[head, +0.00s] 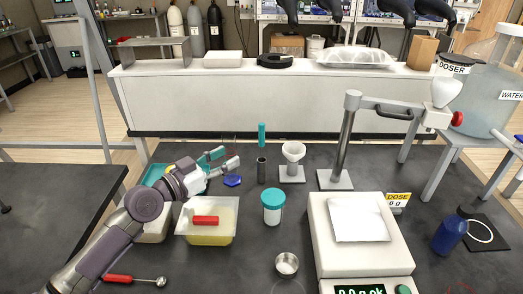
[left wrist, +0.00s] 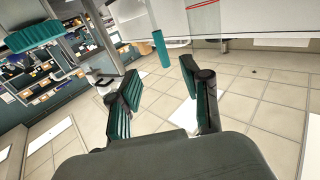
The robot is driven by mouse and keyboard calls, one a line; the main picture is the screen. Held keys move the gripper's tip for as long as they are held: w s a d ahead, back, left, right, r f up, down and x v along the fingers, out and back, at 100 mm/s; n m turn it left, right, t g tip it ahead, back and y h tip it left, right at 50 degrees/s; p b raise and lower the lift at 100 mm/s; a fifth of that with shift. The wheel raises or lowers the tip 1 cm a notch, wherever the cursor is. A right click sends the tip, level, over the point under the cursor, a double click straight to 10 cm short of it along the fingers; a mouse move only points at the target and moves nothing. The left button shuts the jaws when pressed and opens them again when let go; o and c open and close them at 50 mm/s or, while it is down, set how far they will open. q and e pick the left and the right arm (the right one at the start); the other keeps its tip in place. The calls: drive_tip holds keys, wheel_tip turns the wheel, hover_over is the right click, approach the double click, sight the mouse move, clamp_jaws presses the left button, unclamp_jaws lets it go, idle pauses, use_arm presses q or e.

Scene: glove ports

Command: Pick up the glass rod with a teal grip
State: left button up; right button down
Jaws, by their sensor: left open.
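A teal upright cylinder, the grip of the glass rod (head: 262,134), stands at the back middle of the dark bench in the head view. Directly below it in the picture is a dark upright tube (head: 261,170); I cannot make out the clear glass part. My left gripper (head: 225,158) is open and empty, to the left of the grip and apart from it, its fingers pointing right. In the left wrist view the teal grip (left wrist: 160,48) shows beyond the gap between the open fingers (left wrist: 160,80). My right gripper is not in view.
A white funnel stand (head: 292,160) and a doser post (head: 345,140) stand right of the tube. A teal-lidded jar (head: 273,208), a tub with a red block (head: 207,238) and a blue item (head: 232,180) lie nearer. A scale (head: 318,240) fills the front right.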

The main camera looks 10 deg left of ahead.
sight(262, 144)
use_arm(q)
drive_tip(key=p+x, duration=0.2)
drive_tip(key=x, duration=0.5)
drive_tip(key=shift+w+d+r, duration=0.2)
drive_tip(key=p+x, duration=0.1)
drive_tip(key=x, duration=0.4)
drive_tip(key=shift+w+f, duration=0.2)
drive_tip(key=shift+w+d+f, duration=0.1)
drive_tip(key=shift+w+d, duration=0.1)
drive_tip(key=shift+w, duration=0.05)
drive_tip(key=shift+s+a, duration=0.1)
drive_tip(key=shift+c, duration=0.5)
clamp_jaws()
